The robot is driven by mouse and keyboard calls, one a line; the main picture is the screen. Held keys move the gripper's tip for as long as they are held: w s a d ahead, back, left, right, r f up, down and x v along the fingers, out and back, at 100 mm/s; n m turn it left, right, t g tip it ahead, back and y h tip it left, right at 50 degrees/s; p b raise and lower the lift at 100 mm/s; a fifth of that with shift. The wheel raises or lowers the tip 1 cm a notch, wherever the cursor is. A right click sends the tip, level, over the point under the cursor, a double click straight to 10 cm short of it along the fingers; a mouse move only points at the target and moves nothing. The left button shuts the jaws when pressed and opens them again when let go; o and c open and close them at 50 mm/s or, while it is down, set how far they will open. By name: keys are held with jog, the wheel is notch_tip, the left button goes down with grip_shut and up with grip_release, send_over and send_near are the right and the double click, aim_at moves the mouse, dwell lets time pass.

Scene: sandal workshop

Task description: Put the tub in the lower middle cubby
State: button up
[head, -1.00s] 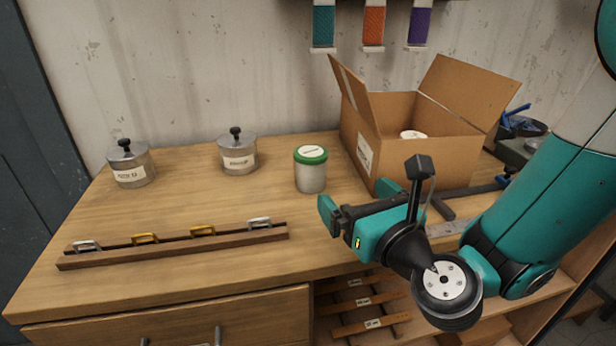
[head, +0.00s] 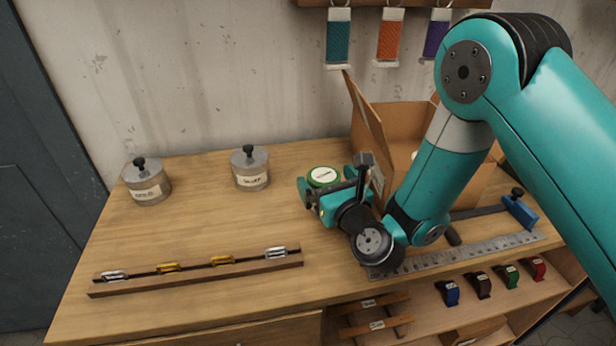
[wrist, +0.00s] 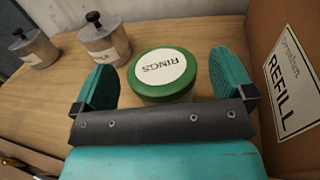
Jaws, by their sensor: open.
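The tub with a green lid and a white label (head: 322,176) stands upright on the bench in the head view, its body mostly hidden by my gripper. In the wrist view its lid (wrist: 162,73) reads "RINGS" and shows between the two fingers. My gripper (head: 328,184) is open at the tub, one finger on either side, with a visible gap on each side in the wrist view (wrist: 166,78). Below the bench top is a shelf space with labelled wooden slats (head: 375,325); I cannot tell which part is the lower middle cubby.
An open cardboard box (head: 368,125) stands close right of my gripper, its "REFILL" label (wrist: 292,85) near the right finger. Two lidded metal pots (head: 147,187) (head: 251,170) stand left. A wooden rail with buckles (head: 195,273) and a metal ruler (head: 470,252) lie nearer the front.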

jog(key=shift+w, duration=0.45)
jog(key=shift+s+a, duration=0.1)
jog(key=shift+c, duration=0.2)
jog(key=shift+a, duration=0.1)
jog(key=c, duration=1.1)
jog(key=shift+c, duration=0.2)
jog(key=shift+r, duration=0.1)
notch_tip(320, 180, up, 20)
jog(key=p, duration=1.5)
